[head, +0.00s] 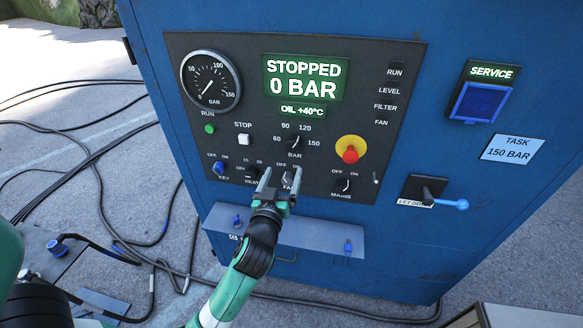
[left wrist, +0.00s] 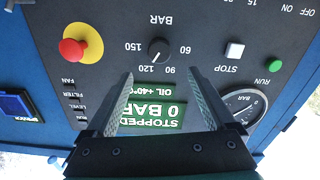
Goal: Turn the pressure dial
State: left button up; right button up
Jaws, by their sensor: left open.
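The pressure dial (head: 295,142) is a small black knob marked BAR, with 60, 90, 120 and 150 around it, on the dark panel of a blue cabinet. In the left wrist view the dial (left wrist: 158,49) appears upside down, just beyond the fingertips; which mark it points to is too small to tell surely. My left gripper (head: 281,180) is open and empty, in front of the panel's lower part, below the dial in the head view. Its two fingers (left wrist: 160,76) are spread, apart from the dial. My right gripper is not in view.
The green display (head: 303,78) reads STOPPED, 0 BAR. The round gauge (head: 211,81) stands left of it. A red emergency button (head: 350,154) sits right of the dial. Lower switches lie near my fingers. A task card (head: 513,149) reads 150 BAR. A blue-handled lever (head: 450,203) sticks out at right.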

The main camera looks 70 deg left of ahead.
aim_at(293, 148)
pick_arm(q)
jog(key=x, duration=1.1)
jog(key=shift+w+a, duration=0.25)
jog(key=shift+a, duration=0.05)
jog(key=shift+c, duration=0.2)
jog(key=c, duration=1.3)
